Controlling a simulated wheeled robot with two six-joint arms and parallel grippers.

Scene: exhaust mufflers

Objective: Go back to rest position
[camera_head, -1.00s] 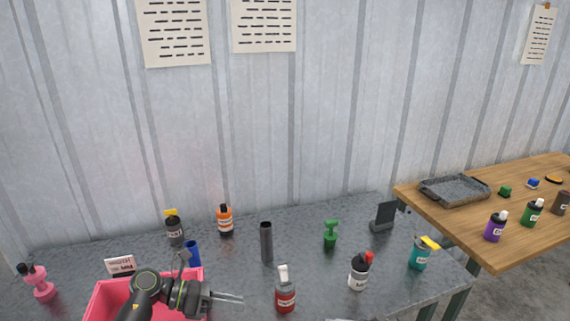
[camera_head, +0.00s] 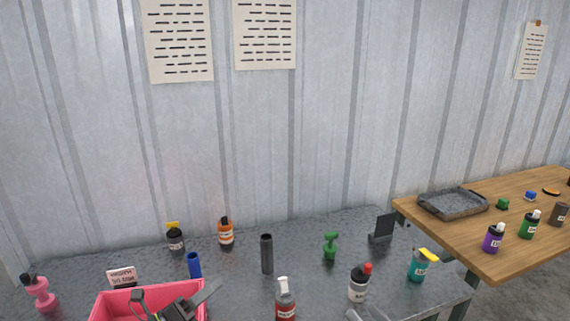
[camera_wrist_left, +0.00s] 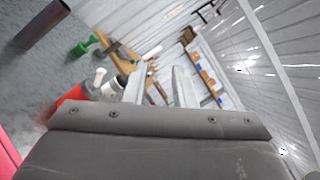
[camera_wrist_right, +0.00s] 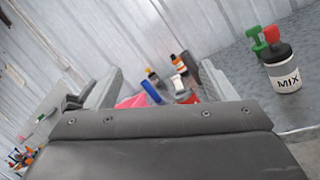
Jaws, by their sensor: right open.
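My left gripper (camera_head: 208,294) is low in the head view, over the right part of the pink bin. In the left wrist view its two fingers (camera_wrist_left: 160,85) stand apart with nothing between them. My right gripper shows in the right wrist view with its fingers (camera_wrist_right: 158,85) wide apart and empty. In the head view only grey tips (camera_head: 366,315) show at the bottom edge, probably of the right gripper. Both arms are mostly out of the head view.
The grey table holds a pink bin (camera_head: 117,299), a dark tube (camera_head: 267,254), a red bottle (camera_head: 285,302), a white MIX bottle (camera_head: 358,285) and a teal bottle (camera_head: 417,267). A wooden table (camera_head: 490,262) with a metal tray (camera_head: 453,204) stands right.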

